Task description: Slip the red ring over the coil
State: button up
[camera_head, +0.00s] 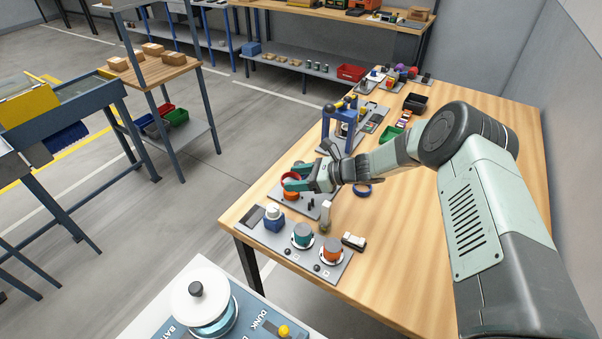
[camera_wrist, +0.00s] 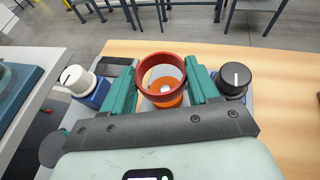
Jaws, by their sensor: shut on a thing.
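My gripper (camera_head: 296,179) is shut on the red ring (camera_head: 290,176), with its teal fingers on either side of the ring. The ring is held roughly level above the orange coil (camera_head: 291,196), which stands on a grey plate. In the wrist view the red ring (camera_wrist: 160,57) sits between the fingers, and the orange coil (camera_wrist: 168,104) shows through and below it. The coil appears a little toward the near side of the ring's opening there. The ring looks to be above the coil, not around it; the exact gap is hard to tell.
A blue ring (camera_head: 362,190) lies on the wooden table (camera_head: 400,230). A grey panel with a white-knobbed blue block (camera_head: 273,218) and teal (camera_head: 302,235) and orange (camera_head: 333,250) knobs is nearer. A blue frame (camera_head: 345,125) stands behind. A black knob (camera_wrist: 235,78) is close beside the right finger.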

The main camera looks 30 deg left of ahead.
aim_at(298, 196)
jog(key=shift+f, duration=2.35)
jog(key=shift+f, duration=0.1)
jog(key=o, duration=1.3)
notch_tip(298, 196, up, 8)
dwell(0.4)
dwell(0.6)
